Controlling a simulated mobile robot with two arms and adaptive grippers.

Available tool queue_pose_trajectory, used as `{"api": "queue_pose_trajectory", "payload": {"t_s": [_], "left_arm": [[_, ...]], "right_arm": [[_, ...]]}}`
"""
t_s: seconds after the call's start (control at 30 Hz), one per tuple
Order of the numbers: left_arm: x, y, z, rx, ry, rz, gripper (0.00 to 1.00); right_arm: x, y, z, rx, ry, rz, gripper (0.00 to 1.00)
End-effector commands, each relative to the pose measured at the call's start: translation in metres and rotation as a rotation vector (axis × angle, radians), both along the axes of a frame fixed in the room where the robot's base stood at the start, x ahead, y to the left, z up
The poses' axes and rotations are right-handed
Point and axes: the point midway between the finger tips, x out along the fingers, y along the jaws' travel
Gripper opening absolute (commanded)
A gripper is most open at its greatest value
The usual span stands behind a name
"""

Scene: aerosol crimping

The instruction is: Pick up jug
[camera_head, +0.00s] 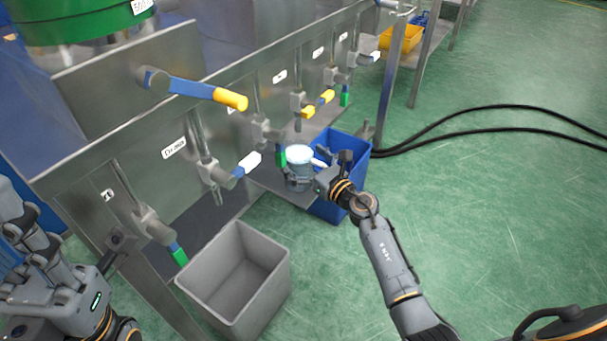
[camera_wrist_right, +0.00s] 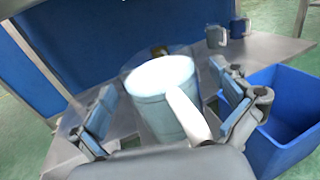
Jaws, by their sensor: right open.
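The jug (camera_head: 298,174) is grey-blue and see-through, with a bright white top. It appears upright at the edge of the low metal shelf, below the valves. In the right wrist view the jug (camera_wrist_right: 158,108) sits between my open right gripper's fingers (camera_wrist_right: 168,105), with its white handle (camera_wrist_right: 188,116) pointing towards the palm. In the head view my right gripper (camera_head: 328,171) is just right of the jug. I cannot tell whether the fingers touch it. My left gripper (camera_head: 48,262) is at the lower left, far from the jug; its finger opening is unclear.
A blue bin (camera_head: 327,209) stands close behind and beside the jug; it also shows in the wrist view (camera_wrist_right: 262,150). A grey bin (camera_head: 279,283) stands in front. Valve levers (camera_head: 246,165) hang above the shelf. Two smaller cups (camera_wrist_right: 216,38) stand farther along it. Green floor at right is mostly clear.

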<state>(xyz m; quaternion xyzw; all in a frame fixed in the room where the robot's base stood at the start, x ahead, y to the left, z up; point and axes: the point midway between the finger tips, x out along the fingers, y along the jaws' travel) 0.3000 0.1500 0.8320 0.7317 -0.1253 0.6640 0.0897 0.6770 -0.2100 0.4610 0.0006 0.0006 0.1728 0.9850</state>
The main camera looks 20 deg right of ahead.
Motion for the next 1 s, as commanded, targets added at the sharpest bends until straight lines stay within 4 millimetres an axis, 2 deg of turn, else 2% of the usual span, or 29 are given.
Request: {"api": "queue_pose_trajectory", "payload": {"t_s": [0.27,0.7,1.0], "left_arm": [[-0.0003,-0.0002,0.0008,-0.001,-0.004,0.0,0.34],[-0.0005,-0.0004,0.0006,-0.001,-0.004,-0.001,0.34],[-0.0007,-0.0003,0.0022,-0.003,-0.004,-0.002,0.34]], "right_arm": [[0.0037,0.0012,0.0004,-0.001,0.001,0.0,1.0],[0.0035,0.0013,0.0003,-0.001,0.0,0.0,0.13],[0.004,0.0011,0.0045,-0.001,-0.004,0.0,0.13]]}}
